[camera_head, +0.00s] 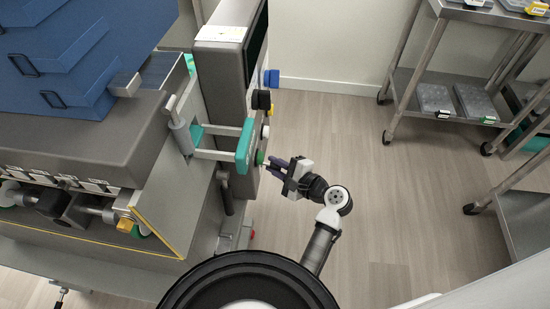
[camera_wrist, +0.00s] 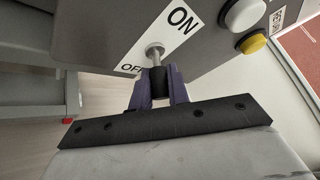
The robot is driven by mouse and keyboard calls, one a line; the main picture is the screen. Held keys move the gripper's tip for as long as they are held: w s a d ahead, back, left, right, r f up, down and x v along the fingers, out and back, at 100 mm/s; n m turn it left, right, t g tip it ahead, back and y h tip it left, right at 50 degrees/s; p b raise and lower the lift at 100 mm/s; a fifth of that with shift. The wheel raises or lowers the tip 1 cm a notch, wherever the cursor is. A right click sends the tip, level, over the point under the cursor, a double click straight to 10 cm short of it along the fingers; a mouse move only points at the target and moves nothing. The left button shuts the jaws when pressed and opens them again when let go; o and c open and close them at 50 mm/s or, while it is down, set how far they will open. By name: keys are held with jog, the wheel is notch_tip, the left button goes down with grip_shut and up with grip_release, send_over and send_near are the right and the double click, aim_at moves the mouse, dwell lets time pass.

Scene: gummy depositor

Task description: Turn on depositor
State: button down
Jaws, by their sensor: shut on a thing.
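The depositor (camera_head: 160,150) is the large grey machine at the left in the head view, with a tall grey control panel (camera_head: 224,65). In the wrist view a metal switch lever (camera_wrist: 155,53) comes out of the panel's white label, between the words ON and OFF. My gripper (camera_head: 273,163) is at the panel's right side. In the wrist view its purple fingers (camera_wrist: 159,86) are closed around the dark end of the lever, which they partly hide. I cannot tell which setting the lever is in.
A white button (camera_wrist: 243,14) and a yellow button (camera_wrist: 252,42) sit right of the label. Blue (camera_head: 271,78) and black (camera_head: 261,100) knobs stick out above my gripper. A teal-ended handle (camera_head: 244,146) is just left. A wheeled steel rack (camera_head: 440,70) stands at right; floor between is clear.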

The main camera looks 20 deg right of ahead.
notch_tip(320, 180, up, 2)
jog(key=g+h+p, duration=0.1)
jog(key=p, duration=0.3)
jog(key=n+g+h+p, duration=0.1)
jog(key=h+p, duration=0.1)
jog(key=p, duration=0.2)
jog(key=shift+r+n+g, duration=0.2)
jog(key=shift+n+g, duration=0.1)
jog(key=h+p, duration=0.1)
jog(key=p, duration=0.2)
jog(key=shift+r+n+g+h+p, duration=0.1)
jog(key=shift+n+g+h+p, duration=0.2)
jog(key=shift+n+g+p, duration=0.1)
jog(key=shift+p, duration=0.3)
jog(key=shift+g+h, duration=0.3)
jog(key=c, duration=1.6)
grip_release()
jog(key=shift+c, duration=0.2)
jog(key=shift+a, duration=0.1)
jog(key=b+v, duration=0.1)
jog(key=v, duration=1.2)
jog(key=shift+s, duration=0.3)
